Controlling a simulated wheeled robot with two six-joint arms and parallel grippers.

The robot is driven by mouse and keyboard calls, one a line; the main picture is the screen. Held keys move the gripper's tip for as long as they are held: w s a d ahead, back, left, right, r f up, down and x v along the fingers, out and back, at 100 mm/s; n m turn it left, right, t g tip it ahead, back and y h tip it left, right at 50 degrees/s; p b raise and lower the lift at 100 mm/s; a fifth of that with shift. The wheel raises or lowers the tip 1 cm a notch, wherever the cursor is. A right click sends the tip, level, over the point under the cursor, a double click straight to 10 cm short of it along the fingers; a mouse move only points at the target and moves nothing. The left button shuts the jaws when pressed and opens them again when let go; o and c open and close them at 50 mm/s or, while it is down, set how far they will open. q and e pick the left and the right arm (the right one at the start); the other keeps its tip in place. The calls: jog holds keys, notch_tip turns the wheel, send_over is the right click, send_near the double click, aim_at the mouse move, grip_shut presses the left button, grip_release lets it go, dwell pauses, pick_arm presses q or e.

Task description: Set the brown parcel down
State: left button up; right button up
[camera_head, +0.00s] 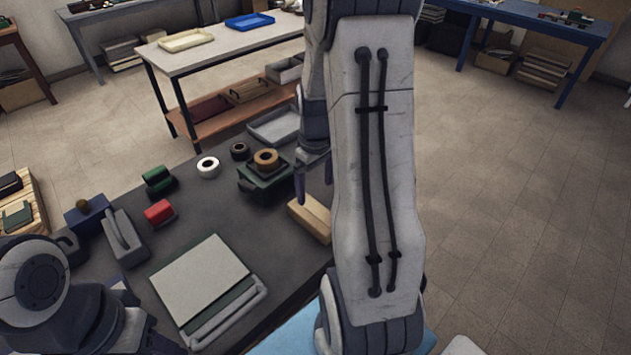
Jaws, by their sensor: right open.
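The brown parcel (308,220), a light tan block, lies on the dark worktable (190,225) near its right edge. My right arm hides part of its right side. My right gripper (314,182) is open just above and behind the parcel, with its dark fingers pointing down. I cannot tell whether a finger touches it. My left arm comes in at the lower left, and its gripper fingers do not show.
Left of the parcel stand a green tape dispenser (262,180) with a brown roll (266,157), a white roll (208,167) and a red item (158,211). A grey-white board (200,277) lies in front. A grey tray (275,126) is behind.

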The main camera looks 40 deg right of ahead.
jog(key=a+r+n, duration=0.1)
jog(key=a+r, duration=0.2)
jog(key=a, duration=0.5)
jog(key=a+r+n, duration=0.2)
jog(key=a+r, duration=0.1)
jog(key=a, duration=0.6)
jog(key=s+a+r+n+y, duration=0.1)
jog(key=s+a+r+n, duration=0.2)
jog(key=s+a, duration=1.1)
jog(key=shift+s, duration=1.15)
